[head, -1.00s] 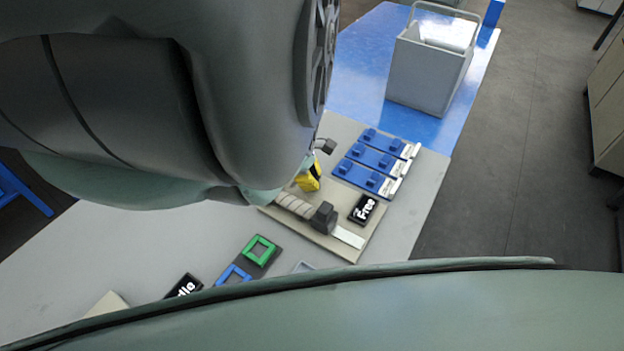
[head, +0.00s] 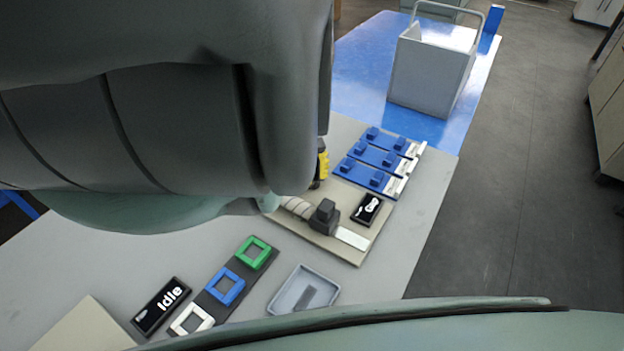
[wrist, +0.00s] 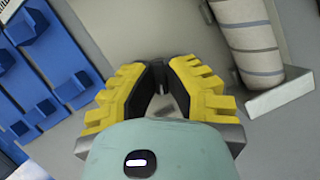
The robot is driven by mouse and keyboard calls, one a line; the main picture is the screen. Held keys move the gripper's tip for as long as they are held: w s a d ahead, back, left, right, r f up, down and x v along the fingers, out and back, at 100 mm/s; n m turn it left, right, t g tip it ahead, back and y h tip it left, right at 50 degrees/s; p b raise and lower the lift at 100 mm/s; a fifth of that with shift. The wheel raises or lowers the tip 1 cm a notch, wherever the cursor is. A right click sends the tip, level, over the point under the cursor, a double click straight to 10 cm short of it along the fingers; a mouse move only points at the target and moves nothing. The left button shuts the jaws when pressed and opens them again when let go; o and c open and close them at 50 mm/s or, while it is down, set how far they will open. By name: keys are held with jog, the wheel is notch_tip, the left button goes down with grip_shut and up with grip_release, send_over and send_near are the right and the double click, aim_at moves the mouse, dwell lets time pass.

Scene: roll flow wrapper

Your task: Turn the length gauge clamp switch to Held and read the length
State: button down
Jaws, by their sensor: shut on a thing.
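The length gauge is a beige board (head: 345,200) on the grey table, with a striped cream roll (head: 297,207), a dark block (head: 324,217) and a white strip (head: 351,238). Its small black display (head: 367,209) shows white marks too small to read surely. My gripper's yellow fingers (head: 322,166) show at the board's far edge, mostly behind my arm. In the wrist view my gripper (wrist: 163,90) has its dark pads close together beside the striped roll (wrist: 246,40). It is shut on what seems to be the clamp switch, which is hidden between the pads.
Blue slotted fixtures (head: 376,158) lie just beyond the board. A grey bin (head: 430,75) stands on the blue area behind. Nearer are a shallow grey tray (head: 283,292), green (head: 254,252), blue and white square frames, and a black panel reading Idle (head: 161,306).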

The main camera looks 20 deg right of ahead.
jog(key=shift+w+f+m+y, duration=0.15)
jog(key=shift+m+y, duration=0.15)
jog(key=shift+m, duration=0.3)
jog(key=c, duration=1)
grip_release()
jog(key=shift+r, duration=0.2)
jog(key=v, duration=1.1)
jog(key=shift+r, duration=0.35)
jog(key=shift+w, duration=0.1)
